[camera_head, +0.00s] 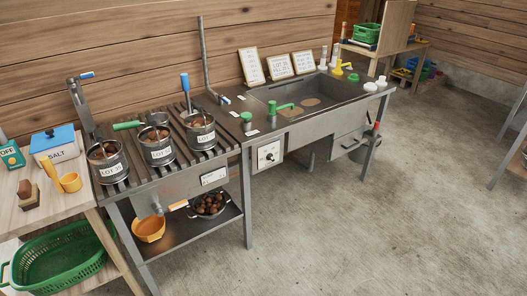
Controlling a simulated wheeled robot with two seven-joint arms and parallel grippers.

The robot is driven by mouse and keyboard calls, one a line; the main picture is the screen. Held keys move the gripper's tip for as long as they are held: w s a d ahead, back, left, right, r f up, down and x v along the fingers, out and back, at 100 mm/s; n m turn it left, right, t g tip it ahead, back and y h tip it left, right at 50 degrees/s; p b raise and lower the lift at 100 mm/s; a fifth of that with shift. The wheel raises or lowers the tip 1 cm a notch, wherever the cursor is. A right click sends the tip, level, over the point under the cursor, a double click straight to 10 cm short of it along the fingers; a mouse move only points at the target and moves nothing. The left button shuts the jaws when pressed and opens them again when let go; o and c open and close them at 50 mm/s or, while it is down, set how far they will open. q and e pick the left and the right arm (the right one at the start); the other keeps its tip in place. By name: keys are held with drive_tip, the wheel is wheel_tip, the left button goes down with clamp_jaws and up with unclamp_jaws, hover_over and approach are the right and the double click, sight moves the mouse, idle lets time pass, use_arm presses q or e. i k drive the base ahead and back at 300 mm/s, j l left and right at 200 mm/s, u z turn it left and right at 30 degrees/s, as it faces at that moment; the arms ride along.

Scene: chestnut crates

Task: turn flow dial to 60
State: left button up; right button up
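A white square panel with a small dark dial knob (270,156) is on the front of the grey metal sink unit, below its left end. Its markings are too small to read, so I cannot tell where the dial points or whether it is the flow dial. A green tap (282,108) stands at the near edge of the sink basin (318,96). A green knob (246,117) stands on the counter above the panel. Neither my left nor my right gripper is in view.
Left of the sink, a slatted rack (176,122) holds pots of brown chestnuts. An orange-handled lever (178,205) sticks out from its front. A green basket (60,258) sits under the left table. The concrete floor (375,220) before the sink is clear.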

sight(269, 156)
drive_tip(key=i+l, duration=0.1)
drive_tip(key=i, duration=0.75)
drive_tip(key=i+l, duration=0.25)
drive_tip(key=l, duration=0.2)
drive_tip(key=i+l, duration=0.25)
drive_tip(key=l, duration=0.2)
drive_tip(key=i+l, duration=0.25)
drive_tip(key=l, duration=1.1)
drive_tip(key=i+z, duration=0.05)
